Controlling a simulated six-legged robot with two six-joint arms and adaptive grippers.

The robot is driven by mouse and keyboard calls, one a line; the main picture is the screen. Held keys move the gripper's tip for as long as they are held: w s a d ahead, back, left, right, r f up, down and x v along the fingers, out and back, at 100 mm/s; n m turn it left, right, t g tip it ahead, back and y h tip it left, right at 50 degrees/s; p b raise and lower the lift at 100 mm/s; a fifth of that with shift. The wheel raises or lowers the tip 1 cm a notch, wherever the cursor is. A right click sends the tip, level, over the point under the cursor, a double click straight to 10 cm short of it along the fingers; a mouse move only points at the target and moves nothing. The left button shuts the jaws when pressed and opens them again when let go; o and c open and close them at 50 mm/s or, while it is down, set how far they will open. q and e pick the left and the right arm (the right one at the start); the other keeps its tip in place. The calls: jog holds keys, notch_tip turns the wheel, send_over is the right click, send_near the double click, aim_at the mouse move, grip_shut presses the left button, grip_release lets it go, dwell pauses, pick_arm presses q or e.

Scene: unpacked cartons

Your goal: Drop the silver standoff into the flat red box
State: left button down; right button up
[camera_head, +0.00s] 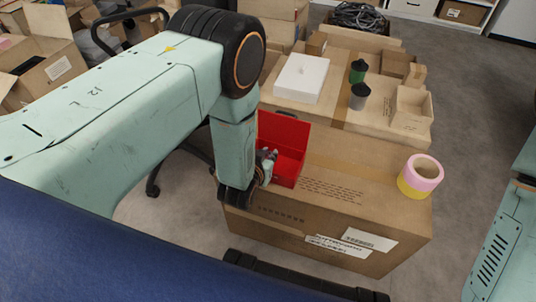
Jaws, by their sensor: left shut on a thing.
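The flat red box (295,135) stands open on the large carton, with its back panel upright and its open interior facing me. My left gripper (268,160) is at the left side of the red box, its fingertips reaching over the box's left part. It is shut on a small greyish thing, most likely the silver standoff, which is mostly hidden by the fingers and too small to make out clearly. My right gripper is out of view; only part of my right arm shows at the right edge.
The large carton (345,176) carries the red box and a pink and yellow tape roll (420,177) at its right. Behind are a white box (301,78), a green container (357,71), a grey container (358,97) and an open small carton (411,107). The carton top between box and tape is clear.

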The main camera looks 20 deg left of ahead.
pick_arm(q)
jog(key=c, duration=1.2)
grip_release()
jog(key=shift+s, duration=0.1)
jog(key=v, duration=1.2)
jog(key=shift+a, duration=0.1)
